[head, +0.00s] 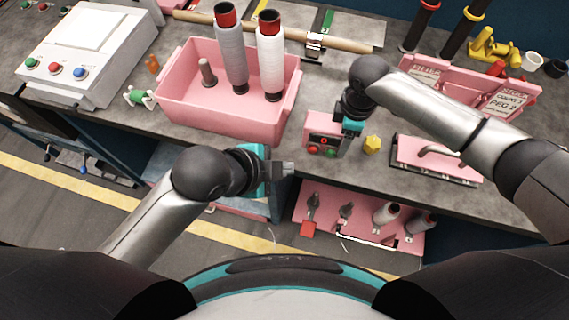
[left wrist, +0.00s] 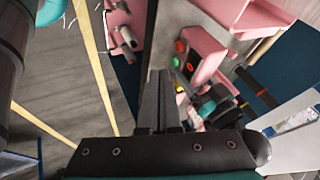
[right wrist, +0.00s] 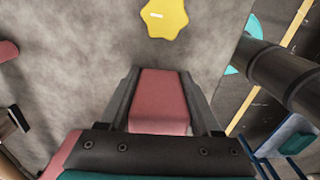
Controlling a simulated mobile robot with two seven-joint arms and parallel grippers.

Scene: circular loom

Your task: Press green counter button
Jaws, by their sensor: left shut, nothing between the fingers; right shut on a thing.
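In the left wrist view the green button (left wrist: 176,62) shows just beyond the fingertips (left wrist: 160,72). My right gripper (head: 345,130) is at the counter's right side. The right wrist view shows its fingers (right wrist: 160,88) shut on the pink counter body.
A pink bin (head: 180,112) with spools stands left of the counter. A yellow star-shaped piece (head: 372,144) lies just right of it. A pink holder (head: 435,165) is further right. An open pink drawer (head: 355,222) with several tools sits below the bench edge.

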